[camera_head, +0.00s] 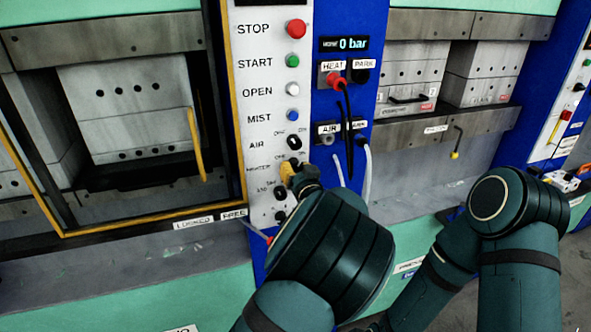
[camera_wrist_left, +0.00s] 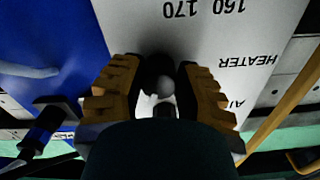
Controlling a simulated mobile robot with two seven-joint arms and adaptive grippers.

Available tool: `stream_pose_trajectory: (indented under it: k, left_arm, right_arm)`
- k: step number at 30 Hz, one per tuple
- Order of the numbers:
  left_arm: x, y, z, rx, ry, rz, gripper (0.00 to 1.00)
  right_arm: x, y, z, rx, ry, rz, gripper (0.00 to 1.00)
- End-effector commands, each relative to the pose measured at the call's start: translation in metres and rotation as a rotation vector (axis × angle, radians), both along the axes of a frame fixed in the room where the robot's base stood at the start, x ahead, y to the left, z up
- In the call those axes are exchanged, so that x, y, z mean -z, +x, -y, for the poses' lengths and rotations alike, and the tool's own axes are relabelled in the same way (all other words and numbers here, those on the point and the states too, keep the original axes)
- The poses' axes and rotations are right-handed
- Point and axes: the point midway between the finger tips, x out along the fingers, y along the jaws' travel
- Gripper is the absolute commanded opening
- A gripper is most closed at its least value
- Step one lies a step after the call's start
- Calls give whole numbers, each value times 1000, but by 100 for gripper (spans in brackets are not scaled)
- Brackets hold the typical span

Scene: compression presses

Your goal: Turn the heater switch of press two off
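The white control panel (camera_head: 262,120) has a row marked HEATER low down, below the AIR switch (camera_head: 294,142). My left gripper (camera_head: 290,172) is at that row, its yellow-orange fingers against the panel. In the left wrist view, upside down, the dark rounded heater switch (camera_wrist_left: 158,75) sits between the two ridged fingers of my left gripper (camera_wrist_left: 160,90), level with the HEATER label (camera_wrist_left: 248,62). The gap is about as wide as the switch, and the fingers look closed on it. The gripper hides the switch's setting in the head view. My right gripper is out of view.
Red, green, white and blue buttons stand above on the panel. Cables (camera_head: 347,130) hang from the blue column just right of my gripper. A yellow-framed press opening (camera_head: 130,120) is at left; its yellow handle (camera_head: 195,145) stands close to the panel. Another press (camera_head: 440,80) is at right.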

Motion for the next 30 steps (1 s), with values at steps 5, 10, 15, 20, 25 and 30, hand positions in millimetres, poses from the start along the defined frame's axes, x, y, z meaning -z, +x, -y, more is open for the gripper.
stream_pose_trajectory:
  k: [5,10,15,20,25,30]
  left_arm:
    - [-1,0,0,-1,-1,1,0]
    - [-1,0,-1,0,-16,8,0]
    - [0,1,0,-1,-76,28,0]
    - [1,1,-1,-2,-180,61,0]
    - [3,1,-1,-3,-325,107,0]
    - [4,1,0,-2,-479,156,0]
  right_arm:
    - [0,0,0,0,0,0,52]
    - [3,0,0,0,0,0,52]
    - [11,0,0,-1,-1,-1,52]
    - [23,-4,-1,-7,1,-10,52]
    - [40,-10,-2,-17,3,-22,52]
    - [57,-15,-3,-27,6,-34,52]
